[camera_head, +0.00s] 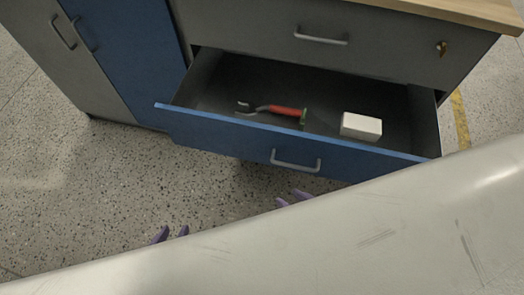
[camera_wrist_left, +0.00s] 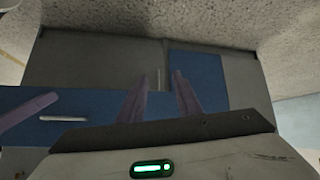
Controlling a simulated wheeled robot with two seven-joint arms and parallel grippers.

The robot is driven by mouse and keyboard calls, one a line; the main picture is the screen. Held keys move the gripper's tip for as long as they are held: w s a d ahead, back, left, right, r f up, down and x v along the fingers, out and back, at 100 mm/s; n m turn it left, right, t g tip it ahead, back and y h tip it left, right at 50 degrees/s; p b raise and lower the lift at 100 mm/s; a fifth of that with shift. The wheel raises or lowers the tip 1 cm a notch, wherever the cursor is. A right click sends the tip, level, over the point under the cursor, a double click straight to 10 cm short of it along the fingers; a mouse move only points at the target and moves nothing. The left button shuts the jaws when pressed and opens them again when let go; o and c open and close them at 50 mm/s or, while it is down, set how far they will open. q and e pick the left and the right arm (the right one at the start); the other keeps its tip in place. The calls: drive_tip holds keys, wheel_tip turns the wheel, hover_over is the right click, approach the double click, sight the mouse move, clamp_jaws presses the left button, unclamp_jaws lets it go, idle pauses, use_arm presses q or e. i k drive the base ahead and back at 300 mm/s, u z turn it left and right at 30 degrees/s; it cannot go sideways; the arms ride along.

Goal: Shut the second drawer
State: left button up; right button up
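The second drawer (camera_head: 230,139) has a blue front with a grey bar handle (camera_head: 295,162) and is pulled out of the grey cabinet. Inside lie a red-handled tool (camera_head: 287,111) and a white box (camera_head: 361,126). My left gripper (camera_head: 171,234) shows only purple fingertips, left of and below the drawer front. In the left wrist view its two fingers (camera_wrist_left: 158,82) stand apart with nothing between them. A pale surface in the foreground hides the rest of both grippers.
The closed top drawer (camera_head: 380,42) has a bar handle and a key in its lock. Grey and blue closed doors (camera_head: 135,60) stand to the left. A wooden top (camera_head: 470,10) covers the cabinet. The speckled floor (camera_head: 60,190) at left is clear.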

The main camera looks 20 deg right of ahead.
sight(201, 115)
drive_tip(key=u, duration=0.65)
drive_tip(key=k, duration=0.4)
drive_tip(key=z, duration=1.15)
drive_tip(key=i, duration=0.5)
drive_tip(key=z, duration=0.05)
drive_tip(key=k, duration=1)
drive_tip(key=u, duration=1.35)
drive_tip(key=i, duration=1)
drive_tip(key=z, duration=1.85)
